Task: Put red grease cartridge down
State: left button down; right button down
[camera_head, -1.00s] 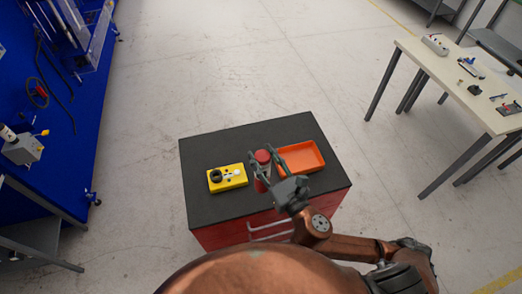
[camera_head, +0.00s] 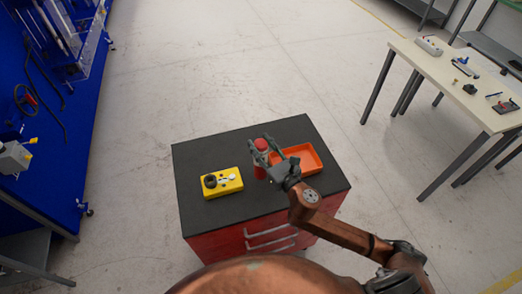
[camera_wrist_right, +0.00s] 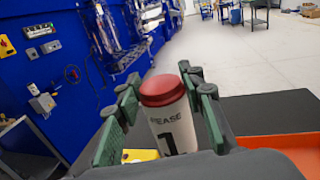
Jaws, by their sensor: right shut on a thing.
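The red grease cartridge (camera_head: 260,172) has a red cap and stands roughly upright between the yellow box and the orange tray in the head view. In the right wrist view the cartridge (camera_wrist_right: 171,125) shows a white label with dark lettering and a "1". My right gripper (camera_head: 262,147) is shut on it, with a finger on either side. The green finger pads of the right gripper (camera_wrist_right: 163,100) also show in the wrist view. The cartridge's lower end is partly hidden, and I cannot tell whether it touches the dark cabinet top (camera_head: 215,217). My left gripper is out of view.
A yellow box (camera_head: 228,187) with round black and white parts lies left of the cartridge. An open, empty orange tray (camera_head: 305,158) lies right of it. The front-left cabinet top is bare. A light table (camera_head: 425,62) with small items stands at right.

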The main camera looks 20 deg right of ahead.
jog(key=shift+w+d+f, duration=0.1)
jog(key=shift+w+f, duration=0.05)
jog(key=shift+f, duration=0.5)
jog(key=shift+w+f, duration=0.1)
jog(key=shift+f, duration=0.5)
jog(key=shift+f+b, duration=0.4)
jog(key=shift+f, duration=0.1)
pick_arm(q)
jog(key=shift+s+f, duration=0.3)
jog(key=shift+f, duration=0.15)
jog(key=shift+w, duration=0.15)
pick_arm(e)
jog(key=shift+f, duration=0.1)
jog(key=c, duration=1.3)
grip_release()
jog(key=shift+f, duration=0.1)
jog(key=shift+s+r, duration=0.15)
jog(key=shift+r, duration=0.05)
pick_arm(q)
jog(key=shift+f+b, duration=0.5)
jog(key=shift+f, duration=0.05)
pick_arm(e)
send_near(265, 155)
jog(key=shift+w+r, duration=0.15)
jog(key=shift+w, duration=0.2)
